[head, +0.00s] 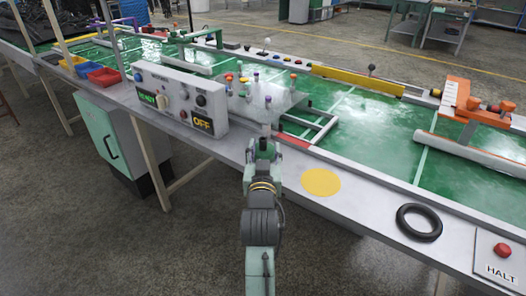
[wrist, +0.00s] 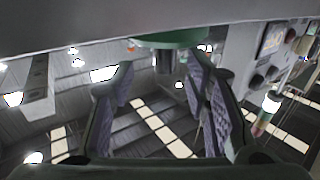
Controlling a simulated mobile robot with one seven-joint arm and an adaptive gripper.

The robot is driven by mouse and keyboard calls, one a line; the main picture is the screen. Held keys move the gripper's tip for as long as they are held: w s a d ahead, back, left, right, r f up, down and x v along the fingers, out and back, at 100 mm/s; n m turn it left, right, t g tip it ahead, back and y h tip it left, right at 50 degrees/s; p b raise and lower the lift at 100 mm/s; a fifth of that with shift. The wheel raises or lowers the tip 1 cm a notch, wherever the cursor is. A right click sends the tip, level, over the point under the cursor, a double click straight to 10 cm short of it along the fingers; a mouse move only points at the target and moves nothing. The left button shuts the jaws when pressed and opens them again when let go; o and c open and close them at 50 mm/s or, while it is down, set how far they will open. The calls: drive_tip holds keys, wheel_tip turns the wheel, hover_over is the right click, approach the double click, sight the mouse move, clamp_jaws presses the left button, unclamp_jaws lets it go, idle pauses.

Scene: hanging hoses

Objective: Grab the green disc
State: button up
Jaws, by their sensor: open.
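In the wrist view, a green disc (wrist: 170,39) shows at the top centre, seen nearly edge-on below a grey edge. A short dark cylinder (wrist: 164,62) shows just under it. My gripper (wrist: 160,78) is open, with its two padded fingers left and right of the cylinder and the disc past their tips. No contact is visible. In the head view, my gripper (head: 263,152) is at the near edge of the bench, in front of the clear plate. A small green patch there cannot be told apart from my gripper, so the disc is not clear in that view.
A control box (head: 181,99) with an OFF display stands left of my gripper. A clear plate with several coloured knobs (head: 262,98) is behind. A yellow circle (head: 321,182), a black ring (head: 419,222) and a HALT button (head: 502,250) lie along the right edge.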

sight(263, 142)
drive_tip(key=w, duration=0.3)
drive_tip(key=w+p, duration=0.1)
drive_tip(key=shift+w+a+r, duration=0.2)
drive_tip(key=shift+w+r, duration=0.05)
drive_tip(key=shift+r, duration=0.05)
drive_tip(key=shift+c, duration=0.2)
clamp_jaws()
